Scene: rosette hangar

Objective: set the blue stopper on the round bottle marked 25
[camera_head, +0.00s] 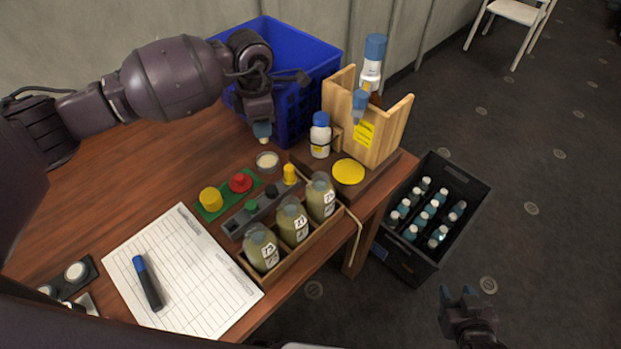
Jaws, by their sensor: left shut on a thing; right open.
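My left gripper (262,134) is shut on a small blue stopper (262,131) with a pale lower end. It is mostly hidden by the fingertips and is in front of the blue crate, near a small round dish (267,161). Three green-filled bottles stand upright in a wooden tray (247,266) at the table's right edge: a near one (262,250), a middle one (293,224) and a far one (321,198). Each has a white label with a mark too small to read surely. My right gripper (459,293) is open and empty at lower right, over the floor.
Behind the tray are a grey rack (238,223) of small stoppers and a green plate (219,205) with yellow and red knobs. A wooden stand (388,133), white bottle (320,137) and blue crate (313,60) stand at back. A sheet (195,275) holds a marker; a black crate (428,262) is on the floor.

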